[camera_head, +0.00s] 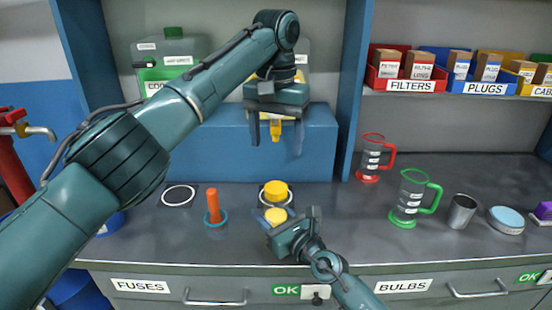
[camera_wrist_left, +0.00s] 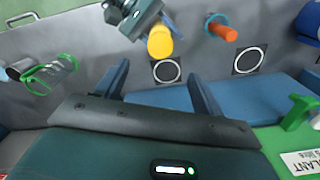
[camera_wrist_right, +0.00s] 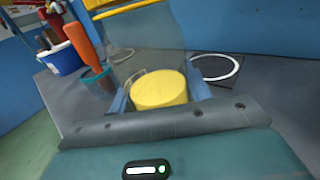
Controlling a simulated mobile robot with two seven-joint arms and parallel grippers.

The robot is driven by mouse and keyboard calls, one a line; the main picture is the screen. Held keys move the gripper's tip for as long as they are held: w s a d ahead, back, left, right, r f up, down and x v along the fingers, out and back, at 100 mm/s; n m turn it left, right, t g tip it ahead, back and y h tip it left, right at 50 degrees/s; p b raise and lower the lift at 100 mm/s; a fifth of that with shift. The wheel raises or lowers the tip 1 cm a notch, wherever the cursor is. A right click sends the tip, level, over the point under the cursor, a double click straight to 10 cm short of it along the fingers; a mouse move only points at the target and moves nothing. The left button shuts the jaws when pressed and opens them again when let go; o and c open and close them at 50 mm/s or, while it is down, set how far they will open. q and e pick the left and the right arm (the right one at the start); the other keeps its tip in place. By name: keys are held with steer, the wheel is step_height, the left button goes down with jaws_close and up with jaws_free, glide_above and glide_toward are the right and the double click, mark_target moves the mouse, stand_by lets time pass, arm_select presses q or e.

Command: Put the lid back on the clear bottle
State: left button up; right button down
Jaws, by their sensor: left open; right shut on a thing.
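My right gripper (camera_head: 273,225) is shut on the clear bottle (camera_wrist_right: 150,50), which is see-through with yellow contents (camera_wrist_right: 160,92) low inside. The bottle is held upright or nearly so, in front of an empty ring mark. The yellow lid (camera_head: 276,190) appears at the bottle's top; it also shows in the left wrist view (camera_wrist_left: 160,40) beside the right gripper. A yellow rim shows at the top of the right wrist view. I cannot tell how firmly the lid is seated. My left gripper (camera_head: 275,140) is open and empty, above and behind the bottle.
An orange peg in a teal base (camera_head: 212,210) stands left of the bottle. A ring mark (camera_head: 178,195) lies farther left. A blue raised block (camera_head: 220,150) is behind. Red (camera_head: 371,160) and green (camera_head: 408,200) jugs and a metal cup (camera_head: 461,212) stand to the right.

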arm_select(q)
steer(key=shift+r, duration=0.7)
arm_select(e)
steer(key=c, duration=0.6)
jaws_free()
arm_select(q)
steer(key=shift+r+p, duration=0.6)
arm_select(e)
steer(key=v, duration=1.3)
steer(key=shift+d, duration=0.1)
steer(key=shift+s+d+f, duration=0.1)
